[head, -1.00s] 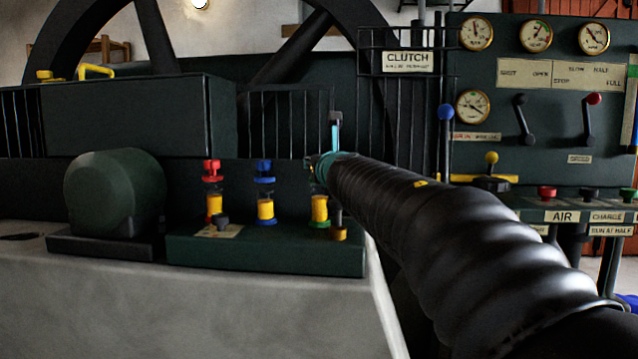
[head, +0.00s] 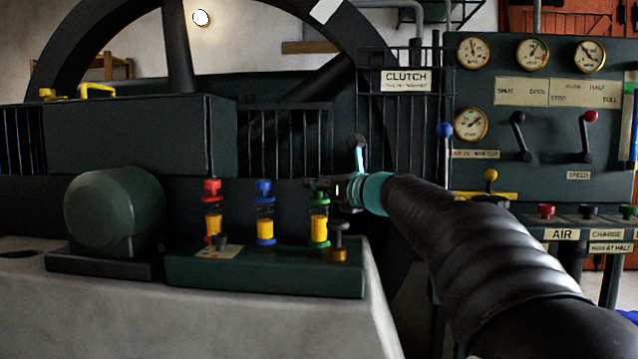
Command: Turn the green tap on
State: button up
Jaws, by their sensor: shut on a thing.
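The green tap (head: 318,207) is the rightmost of three small taps with yellow lower parts, on a dark green block in the middle of the head view. My gripper (head: 317,186) reaches in from the right at the top of this tap. Its jaws are small and dark here, and they are shut on the tap's top. The top is partly hidden by the jaws, so its exact turn cannot be seen. The tap stands upright.
A red tap (head: 212,187) and a blue tap (head: 264,188) stand close on the left. A dark-knobbed brass fitting (head: 338,253) stands just below my wrist. A large flywheel (head: 178,45) is behind. A gauge panel (head: 545,170) stands at right.

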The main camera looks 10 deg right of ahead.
jog(key=shift+f, duration=0.1)
jog(key=o, duration=1.2)
jog(key=shift+c, duration=0.2)
jog(key=v, duration=1.2)
